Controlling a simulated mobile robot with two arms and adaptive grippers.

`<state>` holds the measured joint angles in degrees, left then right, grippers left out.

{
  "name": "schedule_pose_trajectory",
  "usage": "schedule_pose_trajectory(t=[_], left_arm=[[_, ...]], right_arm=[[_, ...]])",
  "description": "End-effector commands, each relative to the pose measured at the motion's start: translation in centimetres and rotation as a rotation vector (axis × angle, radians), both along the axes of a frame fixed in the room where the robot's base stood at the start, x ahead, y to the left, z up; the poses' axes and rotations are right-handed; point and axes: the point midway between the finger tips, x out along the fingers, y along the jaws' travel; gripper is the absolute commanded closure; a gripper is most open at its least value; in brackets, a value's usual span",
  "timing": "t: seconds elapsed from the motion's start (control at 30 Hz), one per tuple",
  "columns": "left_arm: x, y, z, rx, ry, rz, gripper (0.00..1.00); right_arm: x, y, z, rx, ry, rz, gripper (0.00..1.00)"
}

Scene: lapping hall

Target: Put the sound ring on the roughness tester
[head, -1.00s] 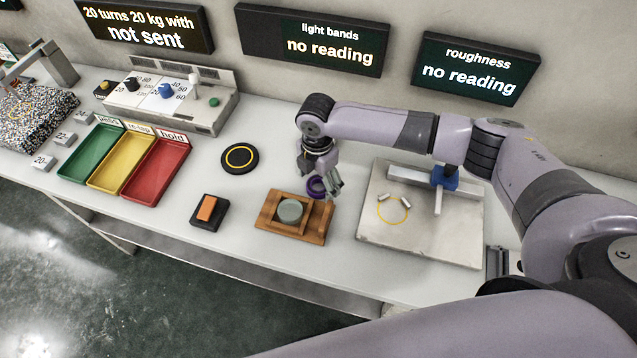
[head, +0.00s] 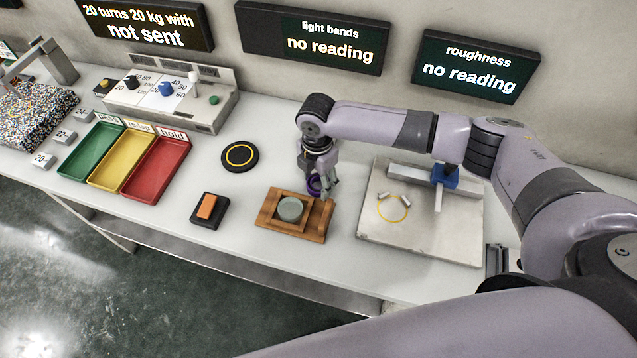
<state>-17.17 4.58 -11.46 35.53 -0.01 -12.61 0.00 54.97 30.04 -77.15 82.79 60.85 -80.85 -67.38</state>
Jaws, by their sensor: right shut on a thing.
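The roughness tester (head: 455,245) is a pale slab to the right of the gripper, with a blue head (head: 444,176) on a grey rail. A yellow circle (head: 393,220) is marked on the slab, with two small metal pieces at its upper edge. No ring lies on the circle. My left gripper is out of view.
A wooden stand (head: 318,222) holds a grey-green disc (head: 290,209). Left of it are an orange-and-black block (head: 208,208), a black disc with a yellow circle (head: 239,156), and green, yellow and red trays (head: 157,168). The roughness display (head: 476,68) reads "no reading".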

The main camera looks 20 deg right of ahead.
Motion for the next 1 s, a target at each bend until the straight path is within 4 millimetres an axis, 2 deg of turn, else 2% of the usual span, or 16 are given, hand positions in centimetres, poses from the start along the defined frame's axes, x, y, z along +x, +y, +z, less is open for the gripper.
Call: schedule_pose_trajectory(t=[0.17,0.37,0.57,0.77,1.0], left_arm=[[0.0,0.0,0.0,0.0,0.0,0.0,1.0],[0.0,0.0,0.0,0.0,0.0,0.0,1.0],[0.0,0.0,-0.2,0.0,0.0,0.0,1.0],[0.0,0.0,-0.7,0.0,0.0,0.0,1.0],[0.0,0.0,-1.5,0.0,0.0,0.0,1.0]], right_arm=[[0.0,0.0,0.0,0.0,-0.001,0.0,0.83],[0.0,0.0,0.2,0.0,-0.001,0.0,0.83],[0.1,0.0,1.8,0.002,-0.003,-0.001,0.83],[0.2,0.0,5.8,0.003,-0.007,0.001,0.83],[0.2,0.1,12.6,0.003,-0.007,0.001,0.83]])
